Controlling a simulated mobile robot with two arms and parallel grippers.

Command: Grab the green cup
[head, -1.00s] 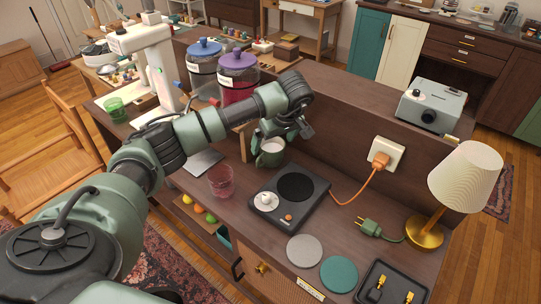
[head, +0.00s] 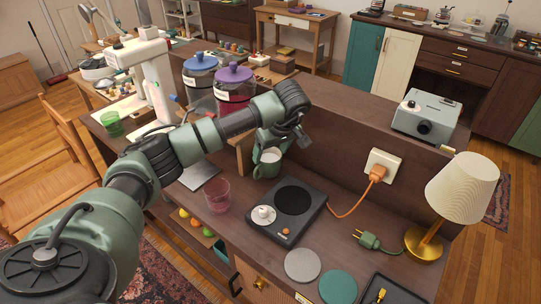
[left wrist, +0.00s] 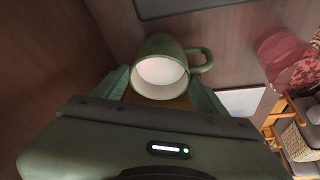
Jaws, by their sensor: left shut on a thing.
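The green cup (head: 267,165), a mug with a pale inside, stands upright on the wooden desk behind the hotplate. In the left wrist view the cup (left wrist: 183,48) sits between the two green fingers, its handle to the right. My left gripper (left wrist: 160,90) is shut on it, one finger on each side of the body. In the head view the left gripper (head: 268,148) reaches down over the cup from behind, and the wrist partly hides the contact. The cup's base appears to be on the desk, though I cannot tell for sure. My right gripper is not in view.
A hotplate (head: 264,232) lies in front of the cup and a pink glass (head: 217,195) stands to its front left. Lidded jars (head: 233,92) stand behind my arm. A raised wooden panel (head: 340,145) runs behind. A lamp (head: 462,187) is at right.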

